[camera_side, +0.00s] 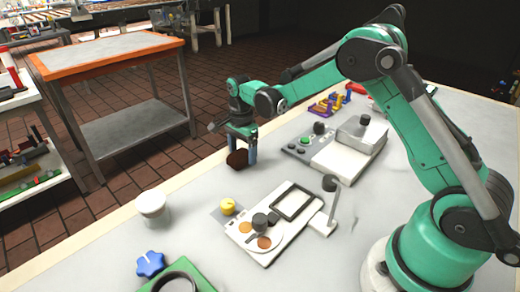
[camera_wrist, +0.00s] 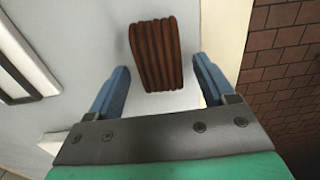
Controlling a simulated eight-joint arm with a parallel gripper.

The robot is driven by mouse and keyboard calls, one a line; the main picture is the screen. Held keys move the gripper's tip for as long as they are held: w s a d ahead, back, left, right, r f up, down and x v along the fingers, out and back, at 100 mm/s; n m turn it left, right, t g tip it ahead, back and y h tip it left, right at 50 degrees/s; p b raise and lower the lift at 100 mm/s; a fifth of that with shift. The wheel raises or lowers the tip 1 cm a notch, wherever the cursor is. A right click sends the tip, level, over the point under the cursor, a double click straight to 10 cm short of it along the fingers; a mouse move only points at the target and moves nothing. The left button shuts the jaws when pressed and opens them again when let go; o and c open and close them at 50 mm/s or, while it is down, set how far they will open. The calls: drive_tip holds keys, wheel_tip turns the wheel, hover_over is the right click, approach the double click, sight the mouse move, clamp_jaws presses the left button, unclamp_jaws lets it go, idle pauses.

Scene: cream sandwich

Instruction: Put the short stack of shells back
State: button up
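A short stack of dark brown shells (camera_side: 237,160) is on the grey table near its far left edge. In the wrist view the ridged brown stack (camera_wrist: 157,52) shows slightly tilted, with several layers. My gripper (camera_side: 242,150) is right over the stack, pointing down. Its blue fingers (camera_wrist: 161,66) are spread, one on each side of the stack, with a visible gap on both sides. I cannot tell how far the fingertips reach down beside it.
A grey machine with a green button (camera_side: 304,141) is to the right, with a purple rack (camera_side: 322,106) behind. A white jar (camera_side: 152,204) and blue knob (camera_side: 150,264) are at left.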

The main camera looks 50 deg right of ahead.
sight(242, 152)
wheel_tip(242, 152, up, 12)
drive_tip(key=f, duration=0.1)
drive_tip(key=s+a+r+n+t, duration=0.2)
drive_tip(key=s+r+n+t, duration=0.1)
drive_tip(key=s+r+n, duration=0.3)
drive_tip(key=s+a+f+n+t, duration=0.2)
drive_tip(key=s+f+n+t, duration=0.2)
drive_tip(key=s+n, duration=0.5)
drive_tip(key=shift+s+a+f+n, duration=0.15)
drive_tip(key=shift+s+f+n, duration=0.2)
drive_tip(key=shift+n, duration=1.15)
